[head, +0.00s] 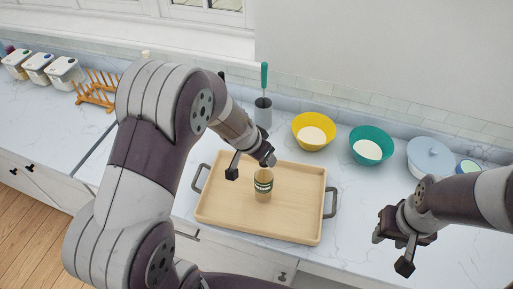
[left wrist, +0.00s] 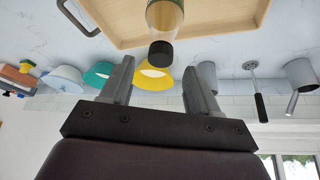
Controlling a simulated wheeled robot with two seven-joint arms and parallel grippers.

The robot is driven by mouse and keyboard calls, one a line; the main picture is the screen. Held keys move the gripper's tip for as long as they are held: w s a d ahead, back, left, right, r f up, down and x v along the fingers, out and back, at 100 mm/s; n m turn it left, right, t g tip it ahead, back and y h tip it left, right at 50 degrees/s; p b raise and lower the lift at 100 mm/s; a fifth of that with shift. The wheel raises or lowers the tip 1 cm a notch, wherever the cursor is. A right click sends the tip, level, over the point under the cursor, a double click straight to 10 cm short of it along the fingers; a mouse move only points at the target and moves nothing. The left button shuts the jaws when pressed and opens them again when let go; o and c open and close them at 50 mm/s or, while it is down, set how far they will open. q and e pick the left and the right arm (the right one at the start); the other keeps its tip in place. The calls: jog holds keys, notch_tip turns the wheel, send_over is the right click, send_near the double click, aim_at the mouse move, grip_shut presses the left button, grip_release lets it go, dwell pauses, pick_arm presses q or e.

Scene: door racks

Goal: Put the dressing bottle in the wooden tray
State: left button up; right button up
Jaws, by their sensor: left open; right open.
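The dressing bottle (head: 263,186), clear with a green and white label, appears to stand upright inside the wooden tray (head: 222,212), near its middle. The tray's edge (left wrist: 120,42) shows there too. My right gripper (head: 391,251) is open and empty, right of the tray.
A wooden rack (head: 96,91) and canisters stand far left. The tray has dark side handles (head: 330,203).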

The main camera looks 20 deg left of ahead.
pick_arm(q)
jog(key=s+v, duration=0.1)
jog(key=v, duration=0.5)
jog(key=s+a+n+g+y, duration=0.2)
jog(key=s+n+g, duration=0.1)
jog(key=s, duration=1.1)
jog(key=shift+a+n, duration=0.35)
jog(key=shift+n, duration=0.35)
